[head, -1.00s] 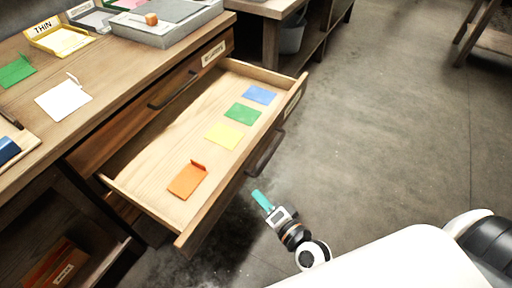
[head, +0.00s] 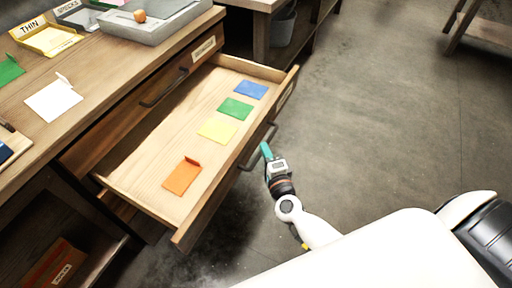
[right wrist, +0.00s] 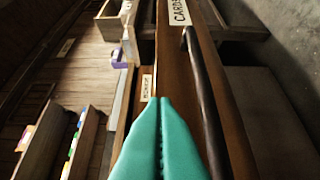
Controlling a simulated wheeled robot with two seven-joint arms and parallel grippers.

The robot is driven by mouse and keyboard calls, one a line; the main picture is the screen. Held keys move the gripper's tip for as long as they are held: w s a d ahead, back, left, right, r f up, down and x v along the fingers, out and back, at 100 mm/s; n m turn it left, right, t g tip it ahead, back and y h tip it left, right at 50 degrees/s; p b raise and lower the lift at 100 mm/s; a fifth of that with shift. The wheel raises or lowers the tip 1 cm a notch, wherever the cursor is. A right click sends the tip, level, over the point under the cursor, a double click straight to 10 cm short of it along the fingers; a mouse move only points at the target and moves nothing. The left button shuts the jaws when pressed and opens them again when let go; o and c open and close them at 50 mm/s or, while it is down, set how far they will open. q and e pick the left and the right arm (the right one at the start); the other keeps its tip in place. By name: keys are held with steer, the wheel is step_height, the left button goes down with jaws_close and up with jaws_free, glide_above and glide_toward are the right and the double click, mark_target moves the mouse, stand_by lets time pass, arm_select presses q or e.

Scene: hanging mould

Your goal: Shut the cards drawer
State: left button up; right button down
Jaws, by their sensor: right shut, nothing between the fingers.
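The cards drawer (head: 140,192) is pulled well out of the wooden desk. Orange, yellow, green and blue cards lie flat inside it, the orange one (head: 182,176) with a raised tab. My right gripper (head: 266,150), with teal fingers, is shut and empty at the drawer's front, close to its dark bar handle (head: 258,148). In the right wrist view the shut fingers (right wrist: 160,110) point along the drawer front beside the handle (right wrist: 205,95), below the CARDS label (right wrist: 179,12). I cannot tell whether they touch the front. My left gripper is out of view.
Another closed drawer with a dark handle (head: 165,88) sits above. On the desk top are a white card (head: 53,100), a yellow THIN tray (head: 48,40) and a grey tray (head: 165,22). Open concrete floor (head: 385,130) lies to the right.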

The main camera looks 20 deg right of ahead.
mark_target(251, 138)
steer(key=shift+w+a, duration=1.05)
steer(key=shift+w, duration=0.1)
steer(key=shift+a, duration=0.1)
